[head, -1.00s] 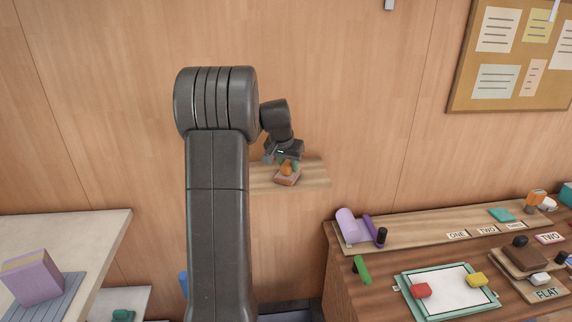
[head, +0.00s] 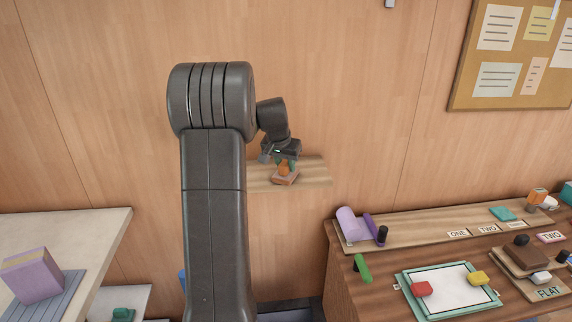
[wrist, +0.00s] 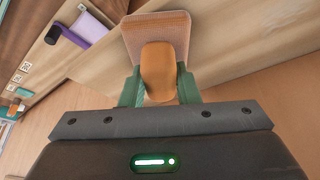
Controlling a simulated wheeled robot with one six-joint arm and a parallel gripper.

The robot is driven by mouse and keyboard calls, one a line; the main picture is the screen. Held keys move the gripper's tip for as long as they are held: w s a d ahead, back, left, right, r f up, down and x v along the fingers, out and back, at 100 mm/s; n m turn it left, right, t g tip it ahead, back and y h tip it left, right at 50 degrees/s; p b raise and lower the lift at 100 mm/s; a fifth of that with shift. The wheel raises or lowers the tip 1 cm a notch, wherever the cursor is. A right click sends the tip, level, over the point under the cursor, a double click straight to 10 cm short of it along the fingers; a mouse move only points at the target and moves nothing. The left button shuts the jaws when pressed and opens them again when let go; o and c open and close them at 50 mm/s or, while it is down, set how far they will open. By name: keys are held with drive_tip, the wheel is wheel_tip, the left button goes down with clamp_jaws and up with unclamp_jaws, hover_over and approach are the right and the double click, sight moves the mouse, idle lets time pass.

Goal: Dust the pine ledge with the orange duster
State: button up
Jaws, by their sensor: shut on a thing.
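The pine ledge (head: 313,172) is a pale wooden shelf on the wall, partly hidden behind my arm in the head view. The orange duster (head: 284,170) has an orange grip and a flat brown pad, and it is over the ledge. I cannot tell whether its pad touches the wood. My gripper (head: 285,163) is shut on the duster's orange grip. In the wrist view the green fingers of my gripper (wrist: 159,88) are on both sides of the orange grip of the duster (wrist: 158,68). The ledge also shows in the wrist view (wrist: 225,45).
A wooden desk (head: 345,280) at the right holds a purple roll (head: 350,224), a green marker (head: 362,268), a teal-edged board (head: 450,290) and several small items. At the left is a pale table (head: 90,228) with a purple box (head: 33,274). The wall is close behind the ledge.

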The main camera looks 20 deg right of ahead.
drive_tip(key=shift+w+d+p, duration=0.15)
drive_tip(key=shift+w+p, duration=0.15)
drive_tip(key=shift+w, duration=0.35)
drive_tip(key=shift+w+d+p, duration=0.15)
drive_tip(key=shift+w+p, duration=0.15)
drive_tip(key=shift+w, duration=0.35)
drive_tip(key=shift+r, duration=0.1)
drive_tip(key=shift+r+p, duration=1.8)
drive_tip(key=shift+r, duration=0.75)
drive_tip(key=shift+f, duration=0.1)
drive_tip(key=w+d, duration=0.2)
drive_tip(key=w, duration=0.1)
drive_tip(key=shift+w, duration=0.2)
